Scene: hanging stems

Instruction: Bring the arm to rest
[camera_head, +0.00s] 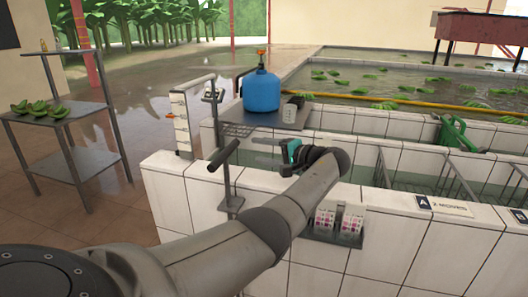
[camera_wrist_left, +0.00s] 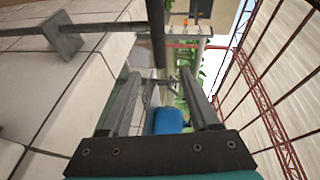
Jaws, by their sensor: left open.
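My left arm comes in from the lower left in the head view and reaches over the white tiled wall (camera_head: 195,200). My left gripper (camera_head: 256,151) is at its end, with a teal body and two grey fingers pointing left. The fingers are apart with nothing between them. In the wrist view the open left gripper (camera_wrist_left: 160,76) also shows empty, with the blue tank (camera_wrist_left: 168,121) beyond it. My right gripper is not in view.
The blue tank (camera_head: 261,91) stands on a grey shelf (camera_head: 292,121) just behind the gripper. A grey T-shaped post (camera_head: 225,172) is close left of it. A holder with colour-patch cards (camera_head: 338,222) is below right.

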